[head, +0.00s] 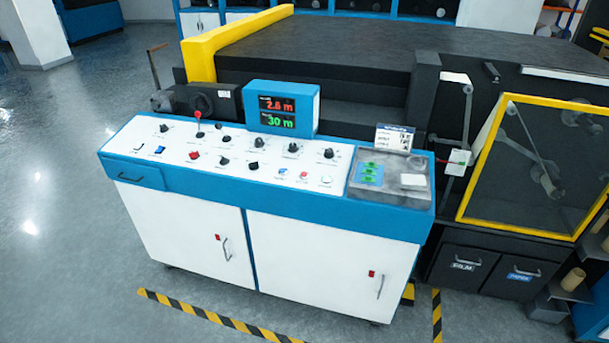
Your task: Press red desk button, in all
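The control desk (180,191) has a white sloped panel in a blue frame. A red square-looking button (194,155) sits on the left half of the panel, among black knobs. A small round reddish button (303,174) sits farther right near the front edge, beside a blue one (282,170). A lever with a red ball top (198,115) stands at the back left of the panel. Whether any button is pressed in is too small to tell. Neither of my grippers is in view.
A blue-framed display (281,108) reading 2.6 m and 30 m stands at the desk's back. A grey tray (418,166) is at the right end. A yellow-framed guard (535,165) stands right of the desk. Striped floor tape (200,313) runs in front; open floor lies left.

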